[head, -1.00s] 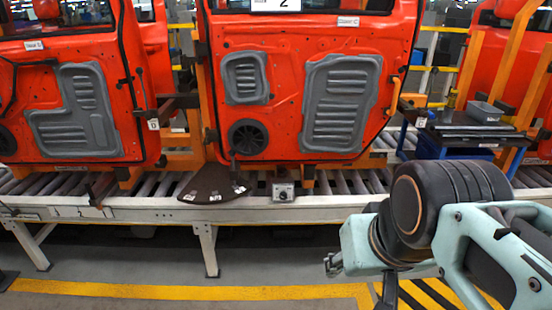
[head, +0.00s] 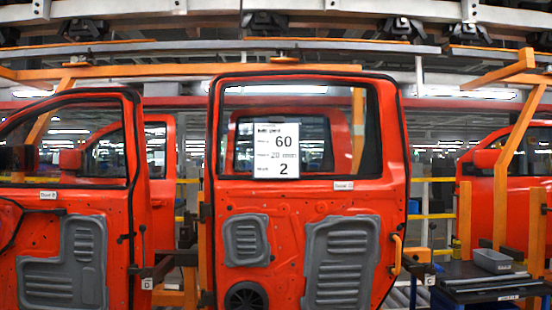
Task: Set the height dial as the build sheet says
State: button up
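The build sheet (head: 276,151) is a white paper on the window area of the middle red door (head: 300,205). The height dial is not in this view now. My gripper is not in view now either.
Another red door (head: 66,200) hangs at the left and a red door or body (head: 520,200) stands at the right in an orange frame. A dark cart (head: 480,285) with a grey bin (head: 492,261) stands at lower right. Orange beams and a rail run overhead.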

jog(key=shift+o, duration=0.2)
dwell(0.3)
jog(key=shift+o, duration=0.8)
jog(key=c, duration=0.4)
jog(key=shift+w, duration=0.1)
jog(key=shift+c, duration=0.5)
